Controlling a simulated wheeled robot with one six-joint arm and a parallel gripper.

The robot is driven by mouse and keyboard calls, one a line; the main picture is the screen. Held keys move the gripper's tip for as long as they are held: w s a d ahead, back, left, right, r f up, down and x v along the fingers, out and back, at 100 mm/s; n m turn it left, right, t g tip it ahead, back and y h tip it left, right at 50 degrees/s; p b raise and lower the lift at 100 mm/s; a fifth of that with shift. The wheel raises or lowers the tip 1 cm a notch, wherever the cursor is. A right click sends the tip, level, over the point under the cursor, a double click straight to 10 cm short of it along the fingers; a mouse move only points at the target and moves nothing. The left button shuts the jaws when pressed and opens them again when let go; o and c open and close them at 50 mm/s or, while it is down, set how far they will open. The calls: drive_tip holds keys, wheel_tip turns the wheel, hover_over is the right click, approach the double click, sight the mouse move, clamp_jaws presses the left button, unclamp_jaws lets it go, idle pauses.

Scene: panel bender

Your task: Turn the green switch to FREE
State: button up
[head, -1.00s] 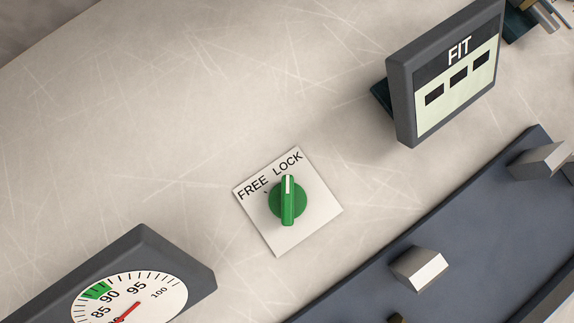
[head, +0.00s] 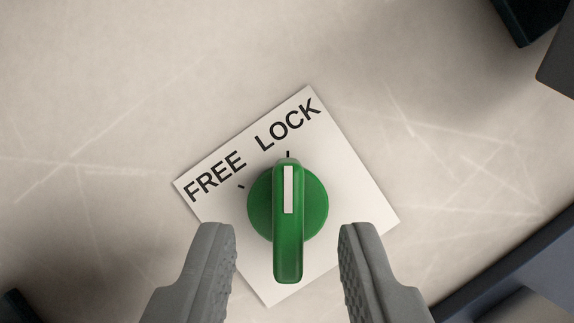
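The green switch (head: 288,240) is a round knob with a raised bar grip and a white pointer stripe. It sits on a white label plate (head: 352,215) printed FREE and LOCK, tilted in the view. The stripe points straight up in the picture, at the tick mark under LOCK. The other tick lies to the upper left, under FREE. My gripper (head: 288,238) is open, one finger on each side of the lower part of the bar. Clear gaps show between both fingers and the bar. Nothing is held.
The plate lies on a pale scratched surface (head: 120,90), which is clear around the switch. A dark block edge (head: 530,20) shows at the upper right. A blue-grey panel (head: 525,270) lies at the lower right, and a dark corner (head: 18,308) at the lower left.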

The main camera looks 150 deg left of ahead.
sight(288, 214)
drive_tip(key=shift+x, duration=1.35)
clamp_jaws()
drive_tip(key=n+y, duration=0.1)
drive_tip(key=n, duration=0.3)
drive_tip(key=shift+d+t, duration=0.15)
drive_tip(key=shift+t, duration=0.25)
drive_tip(key=n+y, duration=0.1)
drive_tip(key=n, duration=0.2)
drive_tip(key=shift+n+y, duration=0.3)
drive_tip(key=shift+y, duration=0.1)
drive_tip(key=n+y, duration=0.1)
drive_tip(key=n, duration=0.2)
drive_tip(key=n+y, duration=0.1)
drive_tip(key=n, duration=0.2)
drive_tip(key=shift+d+g, duration=0.1)
drive_tip(key=shift+g, duration=0.3)
drive_tip(key=shift+n+y, duration=0.3)
